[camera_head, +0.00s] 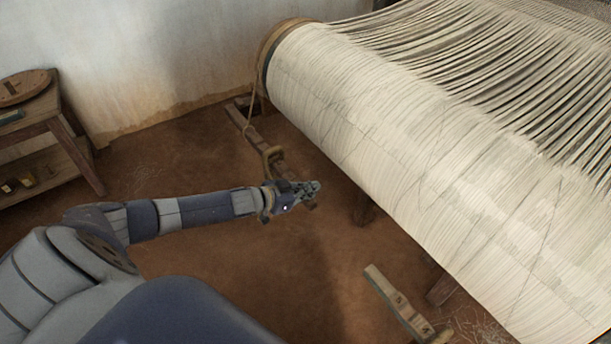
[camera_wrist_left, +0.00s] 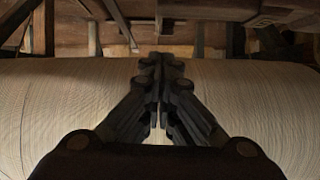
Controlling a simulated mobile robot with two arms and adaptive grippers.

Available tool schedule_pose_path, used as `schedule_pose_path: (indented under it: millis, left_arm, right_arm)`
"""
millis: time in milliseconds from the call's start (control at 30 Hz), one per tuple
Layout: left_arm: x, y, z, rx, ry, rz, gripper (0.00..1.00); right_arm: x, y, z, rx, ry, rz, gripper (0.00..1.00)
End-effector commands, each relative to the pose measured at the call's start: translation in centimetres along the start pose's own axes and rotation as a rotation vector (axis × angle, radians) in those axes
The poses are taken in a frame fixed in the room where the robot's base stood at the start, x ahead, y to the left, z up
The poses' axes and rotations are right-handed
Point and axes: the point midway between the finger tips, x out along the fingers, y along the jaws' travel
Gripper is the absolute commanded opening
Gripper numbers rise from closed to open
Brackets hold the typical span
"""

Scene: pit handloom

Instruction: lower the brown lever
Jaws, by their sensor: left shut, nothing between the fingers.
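A brown wooden bar (camera_head: 244,122), which looks like the lever, slants from beside the left end of the cream warp roll (camera_head: 330,105) down toward my left gripper. A rope hangs from the roll's end to a loop around the bar. My left gripper (camera_head: 316,186) is shut and empty, at the near end of the bar and partly hiding it. I cannot tell whether they touch. In the left wrist view the shut fingers (camera_wrist_left: 160,62) point across the cream roll (camera_wrist_left: 60,115), and no lever is clearly visible there. My right gripper is not in view.
A paler wooden bar (camera_head: 395,302) lies low at the bottom right, near a loom post (camera_head: 441,290). A small wooden table (camera_head: 62,140) stands at the left wall. The earth floor (camera_head: 250,270) between is mostly clear. Wooden beams (camera_wrist_left: 200,40) show beyond the roll.

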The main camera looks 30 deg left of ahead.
Motion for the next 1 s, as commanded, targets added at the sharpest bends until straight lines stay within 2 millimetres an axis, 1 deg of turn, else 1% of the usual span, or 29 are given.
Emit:
schedule_pose_path:
  millis: [167, 467, 500, 800, 1000]
  left_arm:
    - [-0.4, 0.0, -1.1, -0.001, 0.001, -0.001, 0.0]
    - [-1.6, 0.4, -4.5, -0.002, 0.0, -0.003, 0.0]
    - [-2.2, 0.4, -3.5, -0.002, -0.005, -0.003, 0.0]
    - [-6.3, 0.7, -3.5, -0.001, -0.003, -0.002, 0.0]
    - [-8.7, 0.8, -3.5, -0.002, -0.003, -0.002, 0.0]
  right_arm:
    - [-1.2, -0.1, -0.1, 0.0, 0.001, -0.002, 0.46]
    - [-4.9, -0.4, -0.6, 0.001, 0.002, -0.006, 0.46]
    - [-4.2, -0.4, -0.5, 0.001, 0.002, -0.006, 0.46]
    - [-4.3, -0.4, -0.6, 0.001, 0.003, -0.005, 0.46]
    - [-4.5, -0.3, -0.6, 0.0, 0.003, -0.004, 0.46]
